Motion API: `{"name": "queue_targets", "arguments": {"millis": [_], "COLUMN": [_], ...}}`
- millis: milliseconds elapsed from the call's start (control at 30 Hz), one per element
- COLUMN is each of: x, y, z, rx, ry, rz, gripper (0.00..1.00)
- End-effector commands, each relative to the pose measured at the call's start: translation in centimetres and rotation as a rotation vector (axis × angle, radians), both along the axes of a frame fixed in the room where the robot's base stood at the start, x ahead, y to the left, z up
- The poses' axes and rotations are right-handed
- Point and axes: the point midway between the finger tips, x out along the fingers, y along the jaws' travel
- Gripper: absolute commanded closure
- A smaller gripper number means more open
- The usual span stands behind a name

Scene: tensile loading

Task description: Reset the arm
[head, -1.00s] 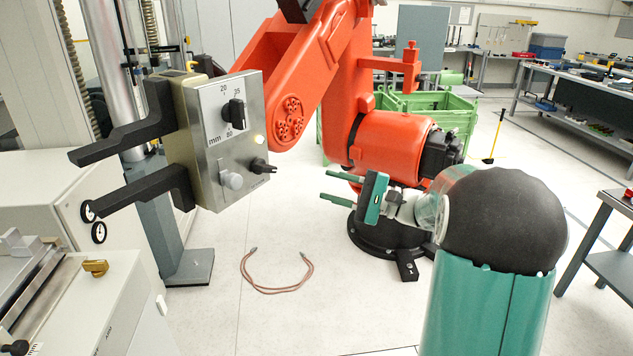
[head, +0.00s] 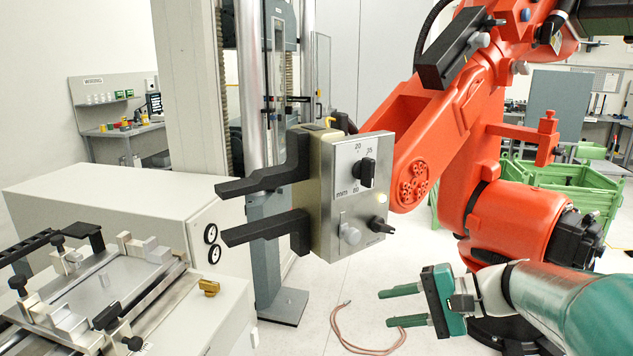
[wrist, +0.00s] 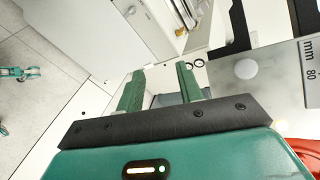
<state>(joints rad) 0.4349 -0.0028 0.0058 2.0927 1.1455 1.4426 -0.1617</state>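My arm shows in the head view as a green and silver link at the lower right, ending in my gripper (head: 405,306). The gripper has two green fingers held apart, with nothing between them, pointing left. The wrist view also shows my gripper (wrist: 160,88), its two fingers spread with a clear gap. Above it in the head view is a grey control box (head: 350,200) with knobs, a "mm" scale and two black prongs pointing left. I see no contact between the gripper and the box.
A large orange robot arm (head: 515,225) stands close behind my gripper. A white bench with a metal fixture (head: 100,285) is at the left, beside the testing machine's steel column (head: 252,90). A reddish cable (head: 345,340) lies on the floor. Green crates (head: 570,180) stand behind.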

Motion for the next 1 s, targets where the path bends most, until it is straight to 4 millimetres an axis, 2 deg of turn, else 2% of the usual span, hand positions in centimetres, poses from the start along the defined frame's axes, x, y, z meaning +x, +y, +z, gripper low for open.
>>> {"name": "queue_targets", "arguments": {"millis": [33, 100, 200, 367, 500, 700, 1000], "x": [-1.9, -4.3, -7.5, -11.8, -14.4, -16.0, -16.1], "y": [1.4, 2.5, 3.2, 2.8, 1.4, -0.3, -0.7], "z": [-0.3, -1.2, -2.5, -3.9, -4.3, -4.0, -3.8], "rx": [-0.094, -0.231, -0.429, -0.741, -0.997, -1.235, -1.284], "ry": [0.0, -0.002, -0.024, -0.113, -0.239, -0.401, -0.435], "rz": [0.039, 0.086, 0.144, 0.219, 0.269, 0.301, 0.306], "gripper": [0.64, 0.64, 0.64, 0.64, 0.64, 0.64, 0.64]}}
